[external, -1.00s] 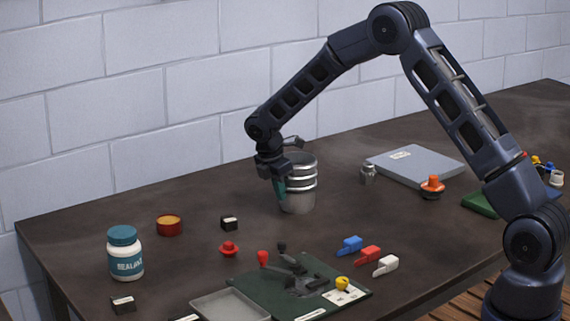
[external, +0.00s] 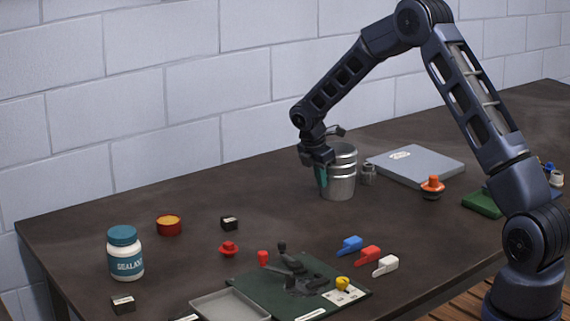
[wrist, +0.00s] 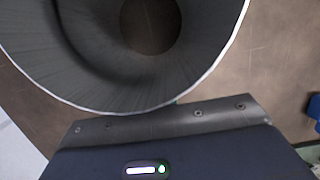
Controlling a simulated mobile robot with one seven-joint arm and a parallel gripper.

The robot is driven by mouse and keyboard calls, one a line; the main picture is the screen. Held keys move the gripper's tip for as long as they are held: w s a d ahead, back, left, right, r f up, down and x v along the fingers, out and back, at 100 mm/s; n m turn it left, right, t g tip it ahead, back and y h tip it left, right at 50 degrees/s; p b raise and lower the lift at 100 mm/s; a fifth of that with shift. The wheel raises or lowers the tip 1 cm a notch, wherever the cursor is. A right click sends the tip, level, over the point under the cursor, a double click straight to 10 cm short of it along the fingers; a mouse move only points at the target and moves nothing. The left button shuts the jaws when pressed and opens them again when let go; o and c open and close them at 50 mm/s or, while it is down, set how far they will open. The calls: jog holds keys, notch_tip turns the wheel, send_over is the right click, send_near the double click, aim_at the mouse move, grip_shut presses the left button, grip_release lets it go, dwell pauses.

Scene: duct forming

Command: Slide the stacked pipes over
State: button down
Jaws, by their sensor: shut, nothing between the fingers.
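The stacked pipes (external: 340,178) are a silvery, ribbed metal stack standing upright on the dark table. In the wrist view their open round mouth (wrist: 100,80) fills the upper left, and the tabletop shows through the bore. My gripper (external: 320,178) is low at the left side of the stack, with its teal fingers against or very close to the wall. The fingers are shut with nothing between them. Their tips are mostly hidden in the wrist view, and exact contact is hard to tell.
An orange knob (external: 432,186) is farther right. Blue, red and white clips (external: 370,255) and a green board (external: 300,285) lie in front.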

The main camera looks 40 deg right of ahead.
jog(key=a, duration=0.4)
jog(key=shift+a, duration=0.2)
jog(key=v, duration=1)
jog(key=s+d+r+m+t+y, duration=0.15)
jog(key=s+r+m, duration=0.75)
jog(key=s+r, duration=1.5)
jog(key=s+f+m+t+y, duration=0.1)
jog(key=s+m, duration=0.8)
jog(key=s, duration=2)
jog(key=shift+s+d+f+t, duration=0.35)
jog(key=shift+f+t, duration=0.4)
jog(key=shift+t, duration=0.3)
